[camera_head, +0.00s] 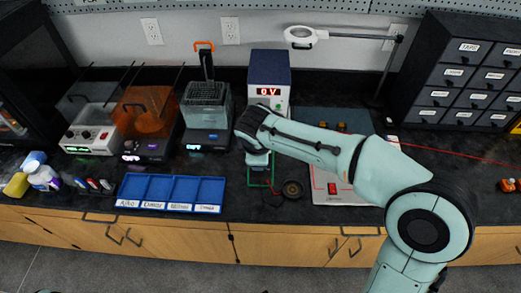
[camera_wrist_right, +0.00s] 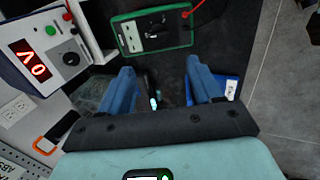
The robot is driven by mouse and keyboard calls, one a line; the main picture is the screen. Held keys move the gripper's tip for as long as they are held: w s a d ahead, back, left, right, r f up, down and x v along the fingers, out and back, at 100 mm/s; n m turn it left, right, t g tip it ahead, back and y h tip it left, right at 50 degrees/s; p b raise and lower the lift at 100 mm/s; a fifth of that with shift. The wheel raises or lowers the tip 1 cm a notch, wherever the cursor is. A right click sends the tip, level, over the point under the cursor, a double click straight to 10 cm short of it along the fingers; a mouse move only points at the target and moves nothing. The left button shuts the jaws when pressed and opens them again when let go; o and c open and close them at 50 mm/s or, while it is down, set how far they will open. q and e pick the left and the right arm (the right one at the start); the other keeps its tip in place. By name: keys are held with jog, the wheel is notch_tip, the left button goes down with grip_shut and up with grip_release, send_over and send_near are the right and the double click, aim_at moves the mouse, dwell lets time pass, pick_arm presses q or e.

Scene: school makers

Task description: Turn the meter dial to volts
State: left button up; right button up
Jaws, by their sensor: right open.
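The meter, a dark device with a green rim, lies on the dark worktop; it shows at the top middle of the right wrist view (camera_wrist_right: 128,36). A dark shape on its face looks like the dial, but I cannot read its setting. In the head view the meter (camera_head: 259,182) is partly hidden by my right arm. My right gripper (camera_wrist_right: 160,68) is open, with its two blue fingers apart and no object clearly held between them. In the wrist picture the meter lies beyond the fingertips, apart from them. My left gripper is not in view.
A power supply (camera_head: 268,70) with a red display stands behind the meter. A blue compartment tray (camera_head: 170,193) lies to the left, a black coil (camera_head: 293,190) and a white board (camera_head: 330,184) to the right. A red lead (camera_wrist_right: 196,8) reaches the meter.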

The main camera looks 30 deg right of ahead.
jog(key=b+x, duration=0.1)
jog(key=x, duration=1.2)
jog(key=shift+f, duration=0.1)
jog(key=c, duration=1)
jog(key=shift+c, duration=0.2)
